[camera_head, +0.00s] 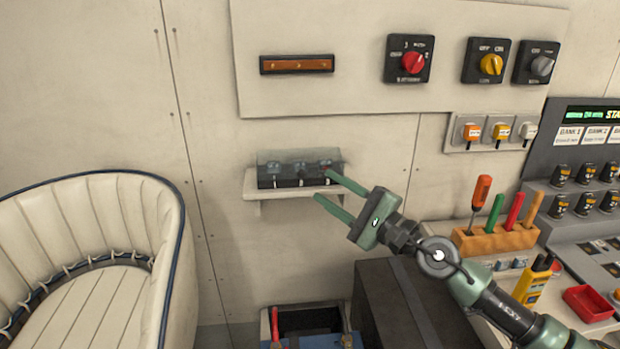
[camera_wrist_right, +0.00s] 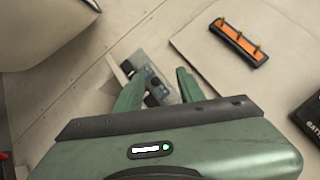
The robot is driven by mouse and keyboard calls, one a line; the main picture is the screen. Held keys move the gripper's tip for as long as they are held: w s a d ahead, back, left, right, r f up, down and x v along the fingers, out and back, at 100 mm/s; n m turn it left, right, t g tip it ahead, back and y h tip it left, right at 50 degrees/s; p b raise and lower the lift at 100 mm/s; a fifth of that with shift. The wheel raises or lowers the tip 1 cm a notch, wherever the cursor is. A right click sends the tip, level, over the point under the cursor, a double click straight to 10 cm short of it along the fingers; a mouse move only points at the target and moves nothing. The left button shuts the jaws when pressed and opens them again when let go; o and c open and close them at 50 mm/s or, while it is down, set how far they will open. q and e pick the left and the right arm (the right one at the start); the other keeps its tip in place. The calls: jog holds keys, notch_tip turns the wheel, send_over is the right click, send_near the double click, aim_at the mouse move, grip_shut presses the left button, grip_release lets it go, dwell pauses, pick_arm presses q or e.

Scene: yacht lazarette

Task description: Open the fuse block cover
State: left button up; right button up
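The fuse block (camera_head: 292,180) is a dark block on a small white wall shelf (camera_head: 262,192). A clear cover (camera_head: 283,157) sits over it and looks closed. My right gripper (camera_head: 331,188) is open, with its green fingers pointing at the right end of the block. In the right wrist view the fuse block (camera_wrist_right: 157,80) shows between and beyond the two open fingers (camera_wrist_right: 157,88). No contact with the cover can be made out. The fingers hide part of the shelf and block in the wrist view. My left gripper is not in view.
A wall panel (camera_head: 350,95) with a brown bus bar (camera_head: 297,64) and rotary switches is above. A tool rack (camera_head: 495,238) and console (camera_head: 570,150) stand at right. A cream seat (camera_head: 95,255) is at left, and a dark box (camera_head: 400,310) is below.

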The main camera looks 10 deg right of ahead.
aim_at(304, 176)
jog(key=w+a+n, duration=0.1)
jog(key=w+n, duration=0.1)
jog(key=w+a+n+g+p, duration=0.1)
jog(key=w+n, duration=0.1)
jog(key=w, duration=0.1)
jog(key=w+a+f+n+g+p, duration=0.1)
jog(key=w+n, duration=0.1)
jog(key=shift+w+a+h, duration=0.2)
jog(key=shift+a+h, duration=0.05)
jog(key=shift+h, duration=0.15)
grip_shut()
dwell(1.2)
